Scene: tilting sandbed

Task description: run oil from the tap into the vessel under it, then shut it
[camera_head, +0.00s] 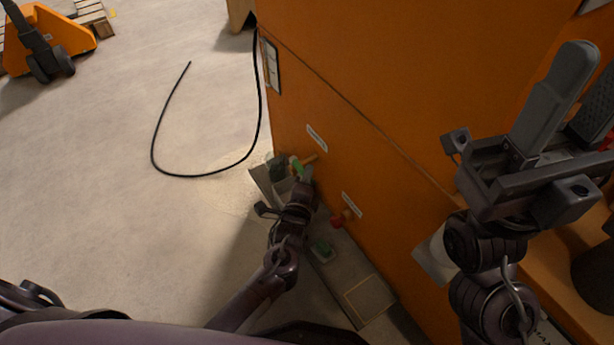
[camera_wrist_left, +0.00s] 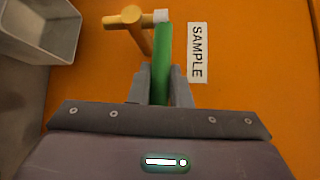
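The brass tap (camera_wrist_left: 127,20) sticks out of the orange cabinet beside a SAMPLE label (camera_wrist_left: 197,52). Its green lever (camera_wrist_left: 163,62) lies between the fingers of my left gripper (camera_wrist_left: 160,88), which look closed on it. In the head view the left gripper (camera_head: 304,176) is at the same tap (camera_head: 308,160), low on the cabinet. The grey metal vessel (camera_wrist_left: 42,28) shows at upper left in the left wrist view, below the spout's side; it also shows in the head view (camera_head: 262,184). I see no oil stream. My right gripper (camera_head: 573,100) is empty, fingers apart.
The orange cabinet (camera_head: 380,60) fills the right side. A black hose (camera_head: 185,175) lies on the floor. An orange pallet truck (camera_head: 60,32) stands far left.

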